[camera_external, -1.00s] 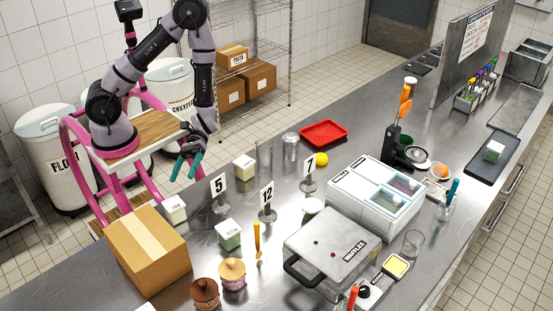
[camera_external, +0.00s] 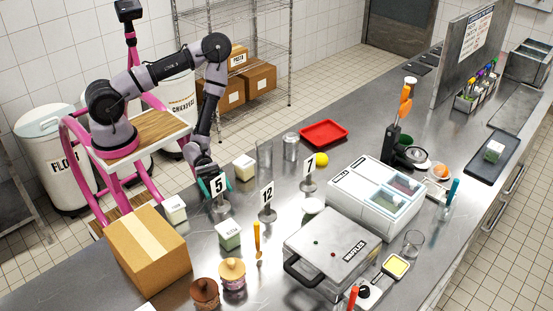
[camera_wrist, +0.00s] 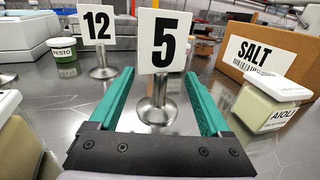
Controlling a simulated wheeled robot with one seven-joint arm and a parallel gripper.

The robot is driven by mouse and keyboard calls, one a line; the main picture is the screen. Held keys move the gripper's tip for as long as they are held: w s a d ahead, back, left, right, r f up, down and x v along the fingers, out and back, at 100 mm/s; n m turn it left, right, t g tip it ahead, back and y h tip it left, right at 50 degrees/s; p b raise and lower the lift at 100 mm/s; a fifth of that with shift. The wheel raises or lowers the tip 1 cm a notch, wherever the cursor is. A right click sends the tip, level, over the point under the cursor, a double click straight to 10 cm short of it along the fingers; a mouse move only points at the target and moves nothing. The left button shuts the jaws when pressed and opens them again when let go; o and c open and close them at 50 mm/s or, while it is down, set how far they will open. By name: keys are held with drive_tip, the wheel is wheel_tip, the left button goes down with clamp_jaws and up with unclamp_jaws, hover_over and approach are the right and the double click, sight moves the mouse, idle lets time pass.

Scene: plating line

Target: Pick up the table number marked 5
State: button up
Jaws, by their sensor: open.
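The table number marked 5 (camera_external: 219,188) is a white card on a small metal stand, upright near the counter's back edge. In the wrist view, the number 5 sign (camera_wrist: 161,42) stands straight ahead, its metal post and base (camera_wrist: 157,108) between the two teal fingers. My gripper (camera_wrist: 158,95) is open, with one finger on each side of the stand and visible gaps to both. In the external view my gripper (camera_external: 215,182) is low, behind the 5 card, which partly hides it.
The table number 12 (camera_external: 267,192) stands to the right, and the table number 7 (camera_external: 308,164) farther right. An aioli tub (camera_external: 175,209) and a cardboard box (camera_external: 149,252) sit to the left. A pale tub (camera_external: 244,167) is behind.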

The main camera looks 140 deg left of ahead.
drive_tip(key=shift+w, duration=0.1)
clamp_jaws()
